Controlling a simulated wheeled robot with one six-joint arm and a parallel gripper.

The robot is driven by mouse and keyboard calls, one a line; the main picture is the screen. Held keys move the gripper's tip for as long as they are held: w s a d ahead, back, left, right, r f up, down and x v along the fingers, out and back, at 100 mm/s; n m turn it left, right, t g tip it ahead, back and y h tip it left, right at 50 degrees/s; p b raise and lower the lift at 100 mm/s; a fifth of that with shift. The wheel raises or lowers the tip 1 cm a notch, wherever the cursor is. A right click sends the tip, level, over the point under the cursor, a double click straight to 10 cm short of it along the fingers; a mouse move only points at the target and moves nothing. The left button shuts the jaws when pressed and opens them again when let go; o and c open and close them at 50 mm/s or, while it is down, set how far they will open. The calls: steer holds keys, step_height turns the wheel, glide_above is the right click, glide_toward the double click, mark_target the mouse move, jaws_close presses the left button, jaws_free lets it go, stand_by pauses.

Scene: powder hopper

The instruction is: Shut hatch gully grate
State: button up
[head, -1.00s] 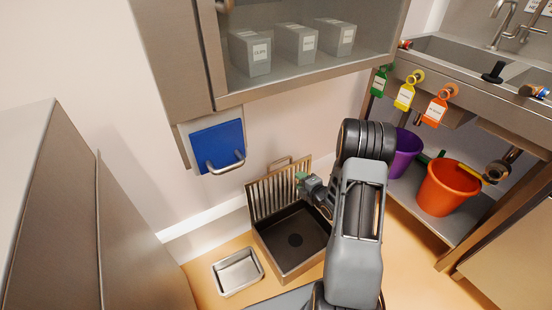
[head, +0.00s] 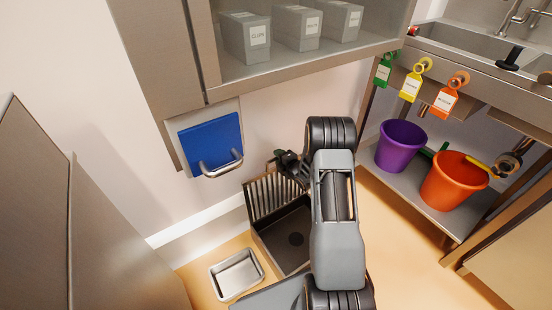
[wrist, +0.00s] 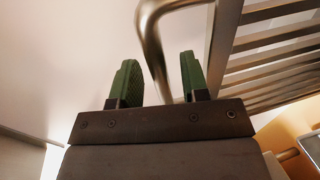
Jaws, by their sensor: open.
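The slatted gully grate (head: 262,197) stands raised, close to upright, at the wall side of the dark square gully (head: 272,238) in the floor. In the wrist view its slats (wrist: 275,62) fill the upper right. A bent metal handle (wrist: 152,42) stands out from the grate and runs down between the two green fingers. My gripper (wrist: 157,80) is open around the handle's line, with gaps on both sides; I cannot tell how deep the handle sits. In the head view my gripper (head: 280,155) is at the grate's top edge, partly hidden by my arm.
A small metal tray (head: 238,275) lies on the floor left of the gully. A blue panel with a handle (head: 215,147) hangs on the wall above. Purple (head: 400,145) and orange (head: 452,183) buckets stand on the sink's lower shelf at right. A cabinet (head: 300,75) overhangs above.

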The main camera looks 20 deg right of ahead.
steer(key=shift+x, duration=1.35)
steer(key=shift+c, duration=0.2)
jaws_close()
steer(key=shift+s, duration=0.1)
